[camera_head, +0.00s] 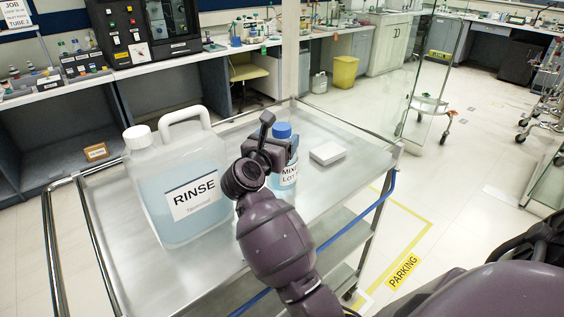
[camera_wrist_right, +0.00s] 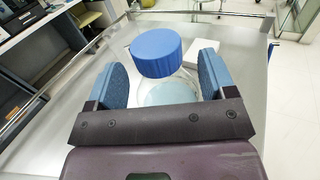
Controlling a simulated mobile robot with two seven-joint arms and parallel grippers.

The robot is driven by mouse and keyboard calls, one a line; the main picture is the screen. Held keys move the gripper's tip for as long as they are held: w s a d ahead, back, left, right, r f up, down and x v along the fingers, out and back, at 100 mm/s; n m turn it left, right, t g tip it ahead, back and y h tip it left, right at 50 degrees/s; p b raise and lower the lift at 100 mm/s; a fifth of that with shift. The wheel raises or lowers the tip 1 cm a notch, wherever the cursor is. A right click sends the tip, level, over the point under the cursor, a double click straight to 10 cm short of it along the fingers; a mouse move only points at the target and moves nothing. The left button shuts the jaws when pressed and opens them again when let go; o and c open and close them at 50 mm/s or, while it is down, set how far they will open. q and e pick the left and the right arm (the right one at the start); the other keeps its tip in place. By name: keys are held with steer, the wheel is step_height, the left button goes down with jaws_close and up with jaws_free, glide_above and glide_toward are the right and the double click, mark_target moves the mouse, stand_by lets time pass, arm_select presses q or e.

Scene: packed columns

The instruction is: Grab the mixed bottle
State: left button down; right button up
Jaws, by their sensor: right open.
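The mixed bottle (camera_head: 287,172) stands upright on the metal cart, with a blue cap and a white label reading "MIX... LOT". In the head view my right gripper (camera_head: 277,145) is at the bottle and hides part of it. In the right wrist view the blue cap (camera_wrist_right: 156,52) shows just beyond the gap between my right gripper's (camera_wrist_right: 160,78) two blue-padded fingers. The fingers are open on either side of the clear bottle body (camera_wrist_right: 172,92), with space visible at both sides. My left gripper is not in view.
A large RINSE jug (camera_head: 180,185) with a white cap stands on the cart (camera_head: 325,217) left of my right arm. A small white box (camera_head: 327,153) lies right of the bottle. The cart has raised rails, and its right part is mostly bare.

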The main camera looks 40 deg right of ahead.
steer(key=shift+x, duration=0.95)
jaws_close()
steer(key=shift+r, duration=0.15)
